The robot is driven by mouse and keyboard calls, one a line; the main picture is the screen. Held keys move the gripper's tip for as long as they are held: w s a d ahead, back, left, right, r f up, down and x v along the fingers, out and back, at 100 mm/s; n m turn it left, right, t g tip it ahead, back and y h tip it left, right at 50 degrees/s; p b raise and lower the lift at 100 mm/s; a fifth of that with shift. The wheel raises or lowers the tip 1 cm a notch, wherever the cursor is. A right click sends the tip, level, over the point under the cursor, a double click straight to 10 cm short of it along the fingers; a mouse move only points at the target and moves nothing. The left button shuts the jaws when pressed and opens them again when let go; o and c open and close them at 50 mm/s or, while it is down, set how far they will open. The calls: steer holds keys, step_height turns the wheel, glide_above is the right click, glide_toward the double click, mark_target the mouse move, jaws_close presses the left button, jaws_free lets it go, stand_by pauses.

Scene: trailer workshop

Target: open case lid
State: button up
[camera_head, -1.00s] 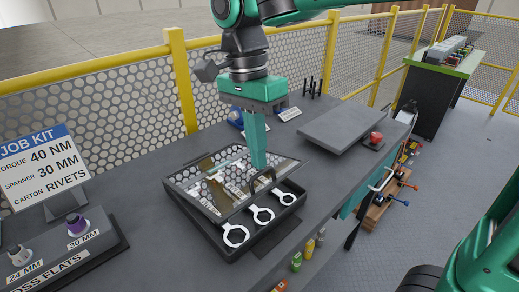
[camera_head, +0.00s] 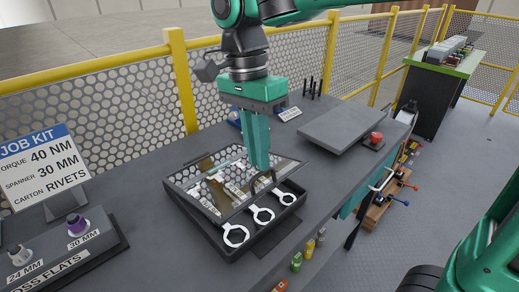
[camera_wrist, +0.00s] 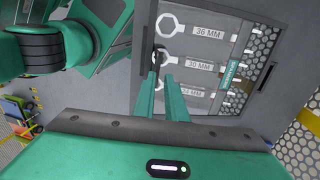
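The dark case (camera_head: 205,232) lies on the bench with its clear, dark-framed lid (camera_head: 222,217) tilted partly up. Several white ring spanners (camera_head: 236,236) show in front of the lid's edge. The lid's dark arched handle (camera_head: 262,183) is at its front edge; part of it also shows in the wrist view (camera_wrist: 158,52). My gripper (camera_head: 262,167) points down at the handle. In the wrist view its two green fingers (camera_wrist: 160,74) stand apart with a narrow gap, their tips beside the handle. Whether they touch it is hard to tell.
A job kit sign (camera_head: 42,165) and a socket holder (camera_head: 75,250) stand at left. A flat grey plate (camera_head: 343,127) and a red button (camera_head: 376,137) lie to the right. A yellow mesh fence (camera_head: 130,125) runs behind the bench.

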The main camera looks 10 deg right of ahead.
steer(key=shift+o, duration=1.1)
step_height(320, 180, up, 11)
steer(key=w+a, duration=0.1)
steer(key=shift+w+f, duration=0.2)
steer(key=shift+w, duration=0.1)
stand_by(0.3)
